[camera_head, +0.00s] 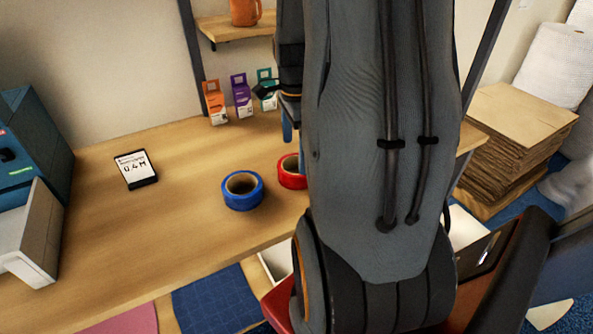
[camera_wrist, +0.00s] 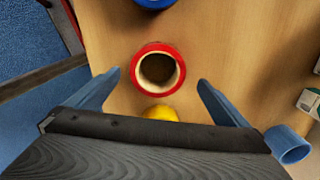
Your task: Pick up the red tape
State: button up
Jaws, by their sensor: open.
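The red tape (camera_head: 291,172) is a roll lying flat on the wooden table, partly hidden behind my arm in the head view. In the wrist view the red tape (camera_wrist: 157,69) shows whole, with its pale inner core and open hole. My gripper (camera_wrist: 158,80) is open, with one blue finger to the left of the roll and one to the right. The roll lies between and slightly beyond the fingertips, apparently untouched. In the head view one blue finger (camera_head: 287,126) shows beside my arm, above the table.
A blue tape roll (camera_head: 243,190) lies close to the left of the red one. A yellow thing (camera_wrist: 160,113) and a blue roll (camera_wrist: 288,145) lie near my gripper. Small boxes (camera_head: 241,96) stand at the back. A labelled black device (camera_head: 135,169) lies left, with clear table around it.

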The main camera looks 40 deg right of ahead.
aim_at(296, 165)
jog(key=shift+s+f+p, duration=0.15)
jog(key=shift+f+p, duration=0.35)
jog(key=shift+f, duration=1.1)
jog(key=shift+s+f+p, duration=0.1)
jog(key=shift+f+p, duration=0.35)
jog(key=shift+f, duration=1.1)
jog(key=c, duration=1.2)
jog(key=shift+r, duration=0.15)
